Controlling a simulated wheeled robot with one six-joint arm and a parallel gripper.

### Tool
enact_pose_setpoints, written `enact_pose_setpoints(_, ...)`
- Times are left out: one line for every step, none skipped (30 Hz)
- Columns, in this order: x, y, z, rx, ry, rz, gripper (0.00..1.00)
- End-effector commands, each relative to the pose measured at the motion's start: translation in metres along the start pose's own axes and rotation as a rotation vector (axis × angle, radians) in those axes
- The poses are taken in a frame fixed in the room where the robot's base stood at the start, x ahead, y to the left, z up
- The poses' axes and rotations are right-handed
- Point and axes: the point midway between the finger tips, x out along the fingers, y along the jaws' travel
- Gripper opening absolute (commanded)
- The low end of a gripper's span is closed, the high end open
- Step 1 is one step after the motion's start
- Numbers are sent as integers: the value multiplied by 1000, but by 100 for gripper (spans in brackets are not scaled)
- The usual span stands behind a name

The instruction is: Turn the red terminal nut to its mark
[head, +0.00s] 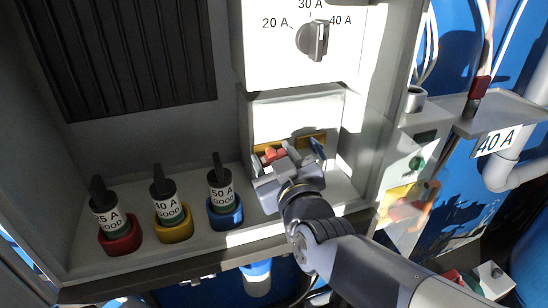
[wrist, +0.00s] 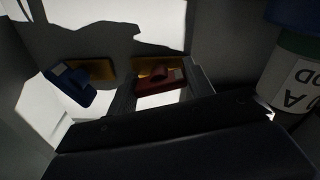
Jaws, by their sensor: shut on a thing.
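The red terminal nut (head: 270,154) sits in front of a yellow plate in the recess below the dial panel. In the wrist view the red nut (wrist: 158,81) is a dark red block with a pale patch at its right end, lying between my fingers. My gripper (head: 276,158) is shut on it. The blue terminal nut (head: 318,148) is to its right, apart from my gripper; in the wrist view the blue nut (wrist: 73,85) is on the left and tilted. I cannot make out the mark for the red nut.
A dial (head: 313,40) above points near 40 A. On the shelf to the left stand 25 A (head: 107,215), 40 A (head: 166,200) and 50 A (head: 222,195) fuses in red, yellow and blue rings. The cabinet's side wall (head: 375,110) is close on the right.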

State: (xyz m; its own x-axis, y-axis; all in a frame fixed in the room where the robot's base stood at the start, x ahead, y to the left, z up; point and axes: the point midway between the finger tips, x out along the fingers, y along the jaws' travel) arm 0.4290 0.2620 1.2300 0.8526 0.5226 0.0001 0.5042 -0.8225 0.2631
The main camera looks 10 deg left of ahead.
Motion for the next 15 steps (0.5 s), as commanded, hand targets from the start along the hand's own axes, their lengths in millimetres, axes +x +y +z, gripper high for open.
enact_pose_setpoints(0,0,0,0,0,0,35)
enact_pose_setpoints(0,0,0,0,0,0,32)
enact_pose_setpoints(0,0,0,0,0,0,29)
enact_pose_setpoints(0,0,0,0,0,0,27)
enact_pose_setpoints(0,0,0,0,0,0,26)
enact_pose_setpoints(0,0,0,2,0,0,26)
enact_pose_setpoints(0,0,1,5,0,0,26)
enact_pose_setpoints(0,0,1,12,1,0,26)
enact_pose_setpoints(0,-1,2,27,1,0,26)
enact_pose_setpoints(0,-1,3,40,2,0,26)
enact_pose_setpoints(0,-1,3,57,3,1,26)
enact_pose_setpoints(0,-1,4,85,3,1,26)
enact_pose_setpoints(0,-1,4,106,3,1,26)
enact_pose_setpoints(0,-1,4,128,4,1,26)
enact_pose_setpoints(0,-1,4,157,3,0,26)
